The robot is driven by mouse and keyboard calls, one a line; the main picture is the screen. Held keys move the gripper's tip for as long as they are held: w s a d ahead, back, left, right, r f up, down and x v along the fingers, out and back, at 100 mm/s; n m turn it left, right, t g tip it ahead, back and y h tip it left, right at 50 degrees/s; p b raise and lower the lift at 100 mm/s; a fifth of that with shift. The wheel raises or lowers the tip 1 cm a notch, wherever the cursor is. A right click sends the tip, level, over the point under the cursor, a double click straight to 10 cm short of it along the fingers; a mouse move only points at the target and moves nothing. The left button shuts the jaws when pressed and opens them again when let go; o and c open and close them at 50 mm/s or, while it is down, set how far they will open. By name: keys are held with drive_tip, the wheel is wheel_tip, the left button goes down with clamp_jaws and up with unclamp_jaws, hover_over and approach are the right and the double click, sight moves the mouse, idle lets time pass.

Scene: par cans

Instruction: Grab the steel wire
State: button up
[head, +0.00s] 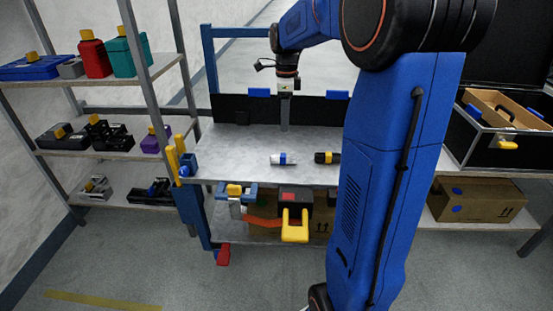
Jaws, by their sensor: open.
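I cannot make out a steel wire for certain in the head view. My gripper (285,128) hangs down over the grey worktop (225,142) of the blue-framed cart, near its back edge. It is open, seen nearly edge-on, with nothing visible in it. In front of it on the worktop lie a white cylinder with a blue band (283,159) and a black cylinder with a yellow band (327,158). My gripper is apart from both. My blue arm hides the worktop's right part.
Shelves on the left (90,155) hold several tools and cases. An open black case (470,145) stands on a table at right, with a cardboard box (475,200) beneath. The worktop's left part is clear.

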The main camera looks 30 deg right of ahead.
hover_over(283, 155)
drive_tip(key=f, duration=1)
drive_tip(key=shift+s+d+f, duration=0.2)
drive_tip(key=shift+s+f, duration=0.05)
drive_tip(key=shift+w+a+f, duration=0.1)
drive_tip(key=shift+w+f, duration=0.05)
drive_tip(key=shift+f, duration=1.25)
drive_tip(key=shift+w+f, duration=0.15)
drive_tip(key=shift+f, duration=1.2)
drive_tip(key=shift+c, duration=0.3)
clamp_jaws()
drive_tip(key=shift+r, duration=0.15)
